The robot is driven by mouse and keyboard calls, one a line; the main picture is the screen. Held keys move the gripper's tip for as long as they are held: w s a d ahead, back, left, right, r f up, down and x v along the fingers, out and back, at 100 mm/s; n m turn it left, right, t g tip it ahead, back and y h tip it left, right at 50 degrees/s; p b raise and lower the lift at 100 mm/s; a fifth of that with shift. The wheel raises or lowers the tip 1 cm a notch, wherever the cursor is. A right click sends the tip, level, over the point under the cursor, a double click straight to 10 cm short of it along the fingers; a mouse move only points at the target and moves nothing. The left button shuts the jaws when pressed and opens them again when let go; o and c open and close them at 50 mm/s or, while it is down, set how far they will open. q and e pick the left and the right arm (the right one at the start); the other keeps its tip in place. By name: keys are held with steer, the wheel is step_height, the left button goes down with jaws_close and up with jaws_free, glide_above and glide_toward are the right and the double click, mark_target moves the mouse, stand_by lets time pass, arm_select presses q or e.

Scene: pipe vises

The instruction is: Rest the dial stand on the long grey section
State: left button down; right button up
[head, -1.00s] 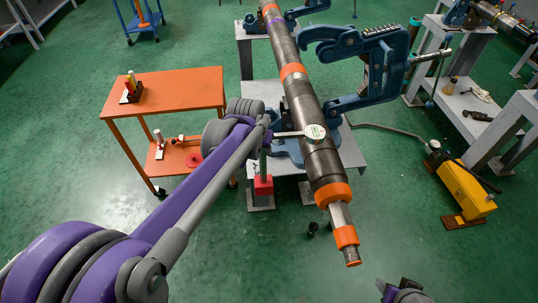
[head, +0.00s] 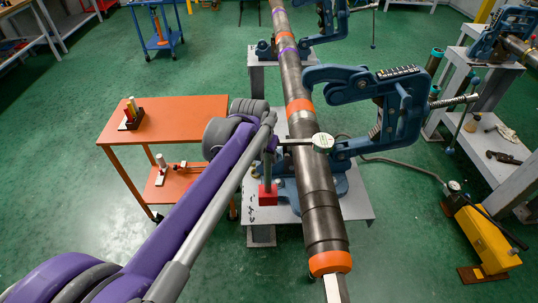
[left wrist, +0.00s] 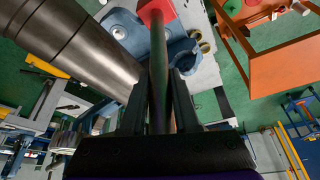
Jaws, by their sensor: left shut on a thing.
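The dial stand has a red base (head: 268,195), a thin upright post and a pale round dial (head: 323,141) on a side arm. My left gripper (head: 271,147) is shut on the post, also seen in the left wrist view (left wrist: 159,95), where the red base (left wrist: 156,12) lies beyond the fingertips. The long grey section (head: 318,185) is a dark pipe running away from me, just right of the gripper; it fills the upper left of the wrist view (left wrist: 85,45). The dial overlaps the pipe in the head view; I cannot tell whether they touch. The right gripper is out of view.
A yellow pump (head: 485,240) with a hose is on the floor at right. Green floor is open between them.

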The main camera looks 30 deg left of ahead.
mark_target(268, 173)
arm_select(q)
steer(key=shift+f+b, duration=1.95)
steer(key=shift+f, duration=0.95)
steer(key=shift+w+f+b, duration=0.1)
steer(key=shift+f+b, duration=0.35)
steer(key=shift+f, duration=0.35)
steer(key=shift+f, duration=0.35)
steer(key=c, duration=0.6)
jaws_free()
steer(key=shift+f, duration=0.1)
steer(key=shift+r+p, duration=2.5)
steer(key=shift+r, duration=1.05)
